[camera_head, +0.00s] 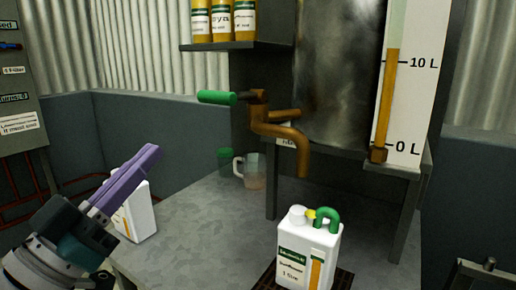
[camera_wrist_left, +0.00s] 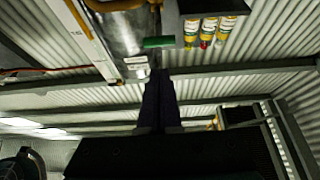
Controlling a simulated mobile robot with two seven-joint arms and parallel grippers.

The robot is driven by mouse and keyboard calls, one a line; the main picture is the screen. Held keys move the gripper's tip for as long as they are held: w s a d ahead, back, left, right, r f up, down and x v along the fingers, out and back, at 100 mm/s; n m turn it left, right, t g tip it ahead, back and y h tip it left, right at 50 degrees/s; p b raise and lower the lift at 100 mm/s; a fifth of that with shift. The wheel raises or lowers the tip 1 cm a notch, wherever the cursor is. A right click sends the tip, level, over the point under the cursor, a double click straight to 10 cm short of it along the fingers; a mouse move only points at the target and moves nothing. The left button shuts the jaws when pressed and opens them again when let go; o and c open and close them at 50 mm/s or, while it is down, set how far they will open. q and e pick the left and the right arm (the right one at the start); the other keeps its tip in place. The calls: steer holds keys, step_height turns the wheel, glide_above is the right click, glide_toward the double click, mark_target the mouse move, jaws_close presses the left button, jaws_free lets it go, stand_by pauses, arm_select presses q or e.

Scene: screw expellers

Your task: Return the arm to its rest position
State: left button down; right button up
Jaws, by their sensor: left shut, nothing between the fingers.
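My left gripper (camera_head: 150,155) comes in from the lower left in the head view, its purple fingers pressed together and pointing up and right. It is shut and empty, in front of a white jug (camera_head: 141,215) whose upper part it partly hides. In the left wrist view the dark fingers (camera_wrist_left: 158,95) also lie together, with nothing between them. My right gripper is not in view.
A labelled white jug with a green handle (camera_head: 309,252) stands on a dark grate below the brown spout (camera_head: 300,155). The tap has a green lever (camera_head: 217,98). A clear pitcher (camera_head: 252,172) and green cup (camera_head: 225,160) stand behind. The table's middle (camera_head: 205,225) is clear.

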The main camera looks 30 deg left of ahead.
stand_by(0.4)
arm_select(q)
steer(key=d+f+g+p, duration=0.2)
steer(key=d+g+p, duration=0.7)
steer(key=g+p, duration=0.1)
steer(key=s+d+r+m+g+y+p, duration=0.1)
steer(key=s+r+g+p, duration=0.1)
steer(key=s+g+p, duration=0.45)
steer(key=s+d+r+g+y+p, duration=0.1)
steer(key=s+r+g+p, duration=0.2)
steer(key=s, duration=0.7)
step_height(320, 180, up, 37)
steer(key=p, duration=3.5)
steer(key=shift+f, duration=0.2)
steer(key=shift+a+g, duration=0.1)
steer(key=shift+g, duration=0.15)
